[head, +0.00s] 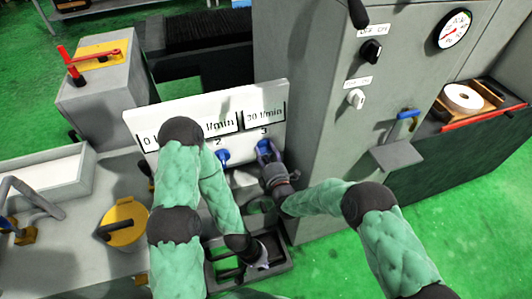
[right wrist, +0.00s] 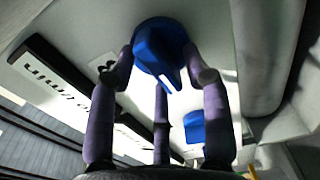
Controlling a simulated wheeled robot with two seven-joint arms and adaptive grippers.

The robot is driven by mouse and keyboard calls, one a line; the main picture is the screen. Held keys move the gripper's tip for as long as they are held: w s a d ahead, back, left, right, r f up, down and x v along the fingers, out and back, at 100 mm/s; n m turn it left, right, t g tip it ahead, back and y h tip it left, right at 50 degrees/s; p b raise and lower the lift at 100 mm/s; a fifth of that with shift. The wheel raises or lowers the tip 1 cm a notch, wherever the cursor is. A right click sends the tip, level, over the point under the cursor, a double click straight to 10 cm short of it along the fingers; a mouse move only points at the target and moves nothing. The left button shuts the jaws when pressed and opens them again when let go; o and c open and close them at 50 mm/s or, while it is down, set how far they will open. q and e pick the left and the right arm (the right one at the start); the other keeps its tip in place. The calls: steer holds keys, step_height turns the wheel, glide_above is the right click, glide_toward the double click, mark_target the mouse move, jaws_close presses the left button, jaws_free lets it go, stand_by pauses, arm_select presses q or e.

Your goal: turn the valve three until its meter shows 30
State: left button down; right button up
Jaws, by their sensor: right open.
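The white panel (head: 170,114) carries three meter displays. The display above valve three (head: 264,112) appears to read 30 l/min. Valve three (head: 264,146) is a blue knob under the number 3. My right gripper (head: 268,156) is at this knob. In the right wrist view, valve three (right wrist: 160,48) sits between the open fingers of the right gripper (right wrist: 160,72), which are around it; whether they touch it is unclear. My left gripper (head: 260,262) is low in the head view, away from the panel; its finger state is too small to tell.
Valve two (head: 222,156) is a blue knob just left of valve three. My left arm hides part of the panel's left side. A grey cabinet (head: 310,110) with switches and a round gauge (head: 455,29) stands close at the right. Green floor (head: 340,265) lies open in front.

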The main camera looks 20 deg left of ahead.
steer(key=v, duration=1.2)
steer(key=shift+d+f, duration=0.1)
steer(key=s+d+f+m+g+h, duration=0.2)
steer(key=d+f+m+g+h, duration=0.15)
steer(key=d+f+m, duration=0.35)
steer(key=s+d+f+m+g+h, duration=0.2)
steer(key=d+f+m+g, duration=0.2)
steer(key=d+f+m, duration=0.4)
steer(key=s+d+f+m+g, duration=0.3)
steer(key=s+m, duration=0.3)
steer(key=s, duration=0.2)
steer(key=s+d+f+m+g, duration=0.3)
steer(key=s+f+m+g, duration=0.1)
steer(key=s+m, duration=0.3)
steer(key=shift+s+f, duration=0.35)
steer(key=shift+s, duration=0.85)
